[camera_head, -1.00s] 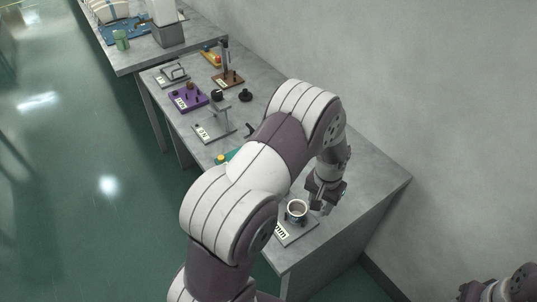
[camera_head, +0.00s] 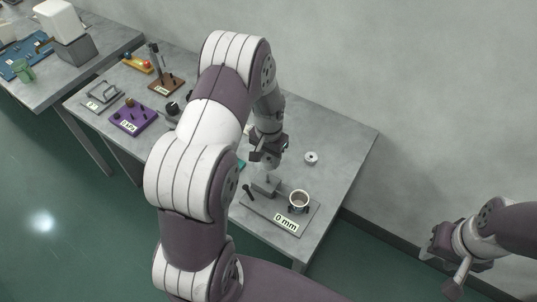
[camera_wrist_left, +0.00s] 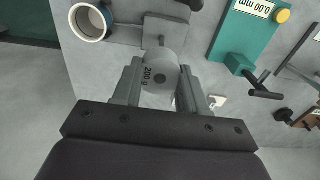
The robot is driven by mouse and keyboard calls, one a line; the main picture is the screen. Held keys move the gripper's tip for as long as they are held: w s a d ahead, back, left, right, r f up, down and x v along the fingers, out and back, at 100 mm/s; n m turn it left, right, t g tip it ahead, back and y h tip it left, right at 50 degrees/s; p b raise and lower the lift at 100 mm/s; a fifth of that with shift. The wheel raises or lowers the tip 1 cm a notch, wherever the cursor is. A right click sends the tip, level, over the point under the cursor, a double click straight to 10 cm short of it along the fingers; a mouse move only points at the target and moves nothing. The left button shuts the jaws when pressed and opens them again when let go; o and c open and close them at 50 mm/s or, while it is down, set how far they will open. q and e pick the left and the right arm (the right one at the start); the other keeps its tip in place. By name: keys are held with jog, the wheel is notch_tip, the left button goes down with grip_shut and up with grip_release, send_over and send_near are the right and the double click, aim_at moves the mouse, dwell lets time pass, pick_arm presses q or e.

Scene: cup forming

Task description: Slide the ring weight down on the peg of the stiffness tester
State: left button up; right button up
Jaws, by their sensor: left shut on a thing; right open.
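The ring weight (camera_wrist_left: 160,76) is a grey cylinder marked 200 g with a dark centre hole. My left gripper (camera_head: 268,164) is shut on it; its two fingers (camera_wrist_left: 161,90) flank the weight. The stiffness tester (camera_head: 256,207) is a grey plate with a 0 mm display, a small block (camera_head: 266,186) and a thin upright peg (camera_head: 267,178). The left gripper is just above that block. In the left wrist view the peg (camera_wrist_left: 162,41) shows beside the weight's edge; I cannot tell whether it enters the hole. My right gripper (camera_head: 450,265) is open and empty, off the table.
A white cup (camera_head: 299,200) stands on the tester's right part, also at upper left in the left wrist view (camera_wrist_left: 90,22). A small grey ring (camera_head: 311,158) lies on the table behind it. A purple device (camera_head: 134,117) and other instruments stand at left.

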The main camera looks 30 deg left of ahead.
pick_arm(q)
jog(key=shift+s+r, duration=0.1)
jog(key=shift+a+f+b, duration=0.3)
jog(key=shift+f+b, duration=0.05)
jog(key=shift+f, duration=0.4)
jog(key=f+b, duration=0.2)
jog(key=shift+d+f, duration=0.2)
jog(key=shift+f, duration=0.6)
jog(key=shift+a, duration=0.1)
jog(key=shift+r, duration=0.1)
jog(key=shift+f+b, duration=1.65)
jog(key=shift+f, duration=0.9)
dwell(1.1)
dwell(0.5)
